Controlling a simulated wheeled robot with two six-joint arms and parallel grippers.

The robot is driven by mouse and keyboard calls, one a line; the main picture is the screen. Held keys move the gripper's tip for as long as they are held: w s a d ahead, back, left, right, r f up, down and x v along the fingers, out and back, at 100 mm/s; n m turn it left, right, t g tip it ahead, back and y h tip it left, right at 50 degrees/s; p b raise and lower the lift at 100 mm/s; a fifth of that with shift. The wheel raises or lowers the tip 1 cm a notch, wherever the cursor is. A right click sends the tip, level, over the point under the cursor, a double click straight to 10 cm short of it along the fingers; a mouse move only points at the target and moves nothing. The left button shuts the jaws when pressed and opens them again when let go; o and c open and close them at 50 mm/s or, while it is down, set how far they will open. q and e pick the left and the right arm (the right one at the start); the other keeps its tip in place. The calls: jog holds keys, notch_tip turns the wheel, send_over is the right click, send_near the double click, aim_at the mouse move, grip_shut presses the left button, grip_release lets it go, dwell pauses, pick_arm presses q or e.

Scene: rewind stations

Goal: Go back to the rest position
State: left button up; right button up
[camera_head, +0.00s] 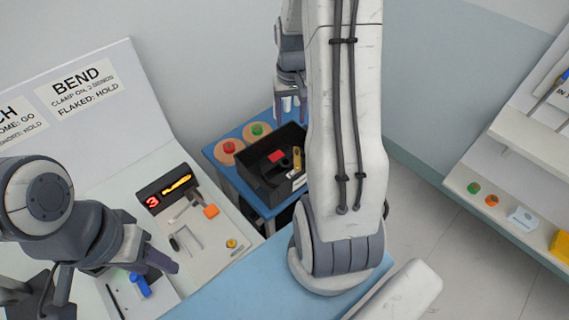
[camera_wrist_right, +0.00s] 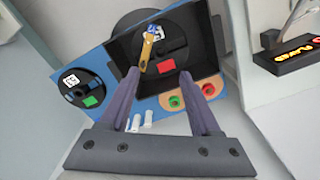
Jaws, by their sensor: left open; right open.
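My left gripper (camera_head: 160,262) is at the lower left in the head view, over the front of the light workstation. It looks empty, and its jaws are open. My right gripper (camera_head: 290,108) hangs above the blue stand, left of my large arm link, which hides part of the view. In the right wrist view the right gripper (camera_wrist_right: 158,77) has its two dark fingers spread apart. Behind them is the black bin (camera_wrist_right: 118,48), with a red block (camera_wrist_right: 166,65) and a tan tagged piece (camera_wrist_right: 147,50) in it. Nothing is seen clamped between the fingers.
A shelf (camera_head: 500,205) stands right; floor (camera_head: 470,270) between is clear.

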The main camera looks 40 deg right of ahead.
jog(key=s+a+r+n+b, duration=0.1)
jog(key=s+a+r+n, duration=0.15)
jog(key=a, duration=0.95)
jog(key=s+a+r+n+b, duration=0.2)
jog(key=a+n, duration=0.2)
jog(key=a, duration=0.7)
jog(key=s+a+n, duration=0.3)
jog(key=s+a, duration=0.2)
jog(key=s, duration=0.2)
jog(key=s+a+n+y+b, duration=0.1)
jog(key=s+a+n, duration=0.2)
jog(key=s, duration=0.4)
jog(key=shift+s+a, duration=0.2)
jog(key=shift+a, duration=0.65)
jog(key=shift+f, duration=0.1)
